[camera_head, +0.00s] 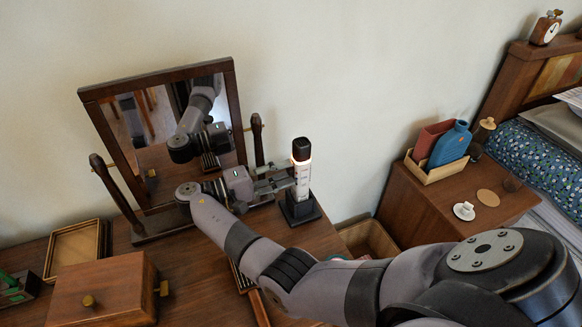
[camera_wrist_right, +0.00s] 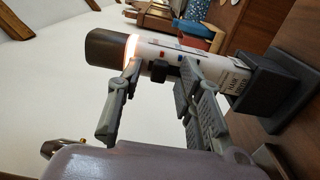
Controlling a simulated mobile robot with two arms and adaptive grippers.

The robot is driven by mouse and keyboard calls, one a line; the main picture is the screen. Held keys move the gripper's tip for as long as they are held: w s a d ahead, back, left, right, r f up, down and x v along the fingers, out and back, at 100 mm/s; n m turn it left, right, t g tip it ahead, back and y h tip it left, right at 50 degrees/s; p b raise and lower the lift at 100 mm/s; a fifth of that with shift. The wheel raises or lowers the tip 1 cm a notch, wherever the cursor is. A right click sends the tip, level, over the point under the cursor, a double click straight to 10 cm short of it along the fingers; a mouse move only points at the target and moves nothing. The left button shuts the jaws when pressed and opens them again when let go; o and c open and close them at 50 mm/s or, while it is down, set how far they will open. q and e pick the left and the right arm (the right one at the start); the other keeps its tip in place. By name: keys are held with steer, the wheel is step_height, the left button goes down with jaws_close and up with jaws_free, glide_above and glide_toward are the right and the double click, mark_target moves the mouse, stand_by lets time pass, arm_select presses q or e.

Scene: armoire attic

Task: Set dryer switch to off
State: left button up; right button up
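The dryer (camera_head: 302,172) is a white cylinder with a black top and a glowing ring below it. It stands upright in a dark square stand (camera_head: 300,212) on the dresser, right of the mirror. In the right wrist view the dryer (camera_wrist_right: 190,58) lies across the picture, with small red, blue and dark parts on its side. I cannot tell which of these is the switch or its setting. My right gripper (camera_head: 276,178) is beside the dryer with its fingers apart, one near the glowing ring and one lower. Whether they touch it is unclear. My left gripper is not in view.
A framed tilting mirror (camera_head: 160,140) stands close left of my right gripper and reflects the arm. A wooden box (camera_head: 105,290) and tray (camera_head: 76,248) are at the front left. A nightstand (camera_head: 430,205) with a blue bottle (camera_head: 450,144) is to the right.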

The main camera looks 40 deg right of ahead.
steer(key=shift+a, duration=0.15)
jaws_close()
stand_by(0.4)
stand_by(0.4)
